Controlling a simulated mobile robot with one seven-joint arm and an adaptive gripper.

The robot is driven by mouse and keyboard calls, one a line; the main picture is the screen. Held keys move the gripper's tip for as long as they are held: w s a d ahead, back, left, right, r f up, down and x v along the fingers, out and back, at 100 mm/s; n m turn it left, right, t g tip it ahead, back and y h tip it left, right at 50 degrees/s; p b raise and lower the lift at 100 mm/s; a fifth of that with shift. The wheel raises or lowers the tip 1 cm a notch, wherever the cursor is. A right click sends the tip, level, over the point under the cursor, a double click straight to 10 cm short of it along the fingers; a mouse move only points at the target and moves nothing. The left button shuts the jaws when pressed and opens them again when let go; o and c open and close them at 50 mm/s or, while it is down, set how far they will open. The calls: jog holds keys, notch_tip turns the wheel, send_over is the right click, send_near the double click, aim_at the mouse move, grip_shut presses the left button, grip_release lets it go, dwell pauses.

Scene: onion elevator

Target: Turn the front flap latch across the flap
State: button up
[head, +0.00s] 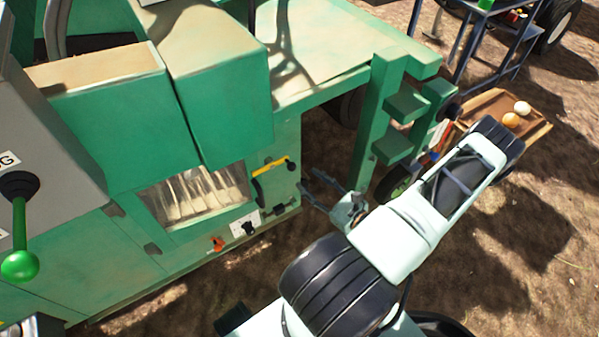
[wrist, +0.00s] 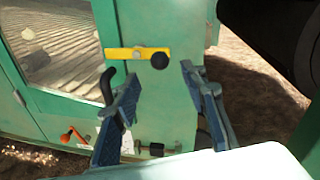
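A yellow bar latch (head: 270,167) with a black ball knob is mounted on the green machine panel, right of a clear window flap (head: 195,195). In the wrist view the yellow latch (wrist: 122,53) lies about level, its knob at the right end, and the window flap (wrist: 50,45) is at upper left. A black curved handle (wrist: 107,85) stands at the flap's right edge, partly behind my left finger. My gripper (head: 311,181) is open and empty, right of the latch. In the wrist view its fingertips (wrist: 160,80) are spread below the knob, apart from it.
An orange lever (head: 217,243) and a small black fitting (head: 279,209) sit low on the panel. A green stepped post (head: 370,125) stands close right of my gripper. A lever with a green ball (head: 19,265) is at far left. Open ground lies at lower right.

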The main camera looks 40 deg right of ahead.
jog(key=shift+s+d+r, duration=0.1)
jog(key=shift+s+d, duration=0.1)
jog(key=shift+s, duration=1.3)
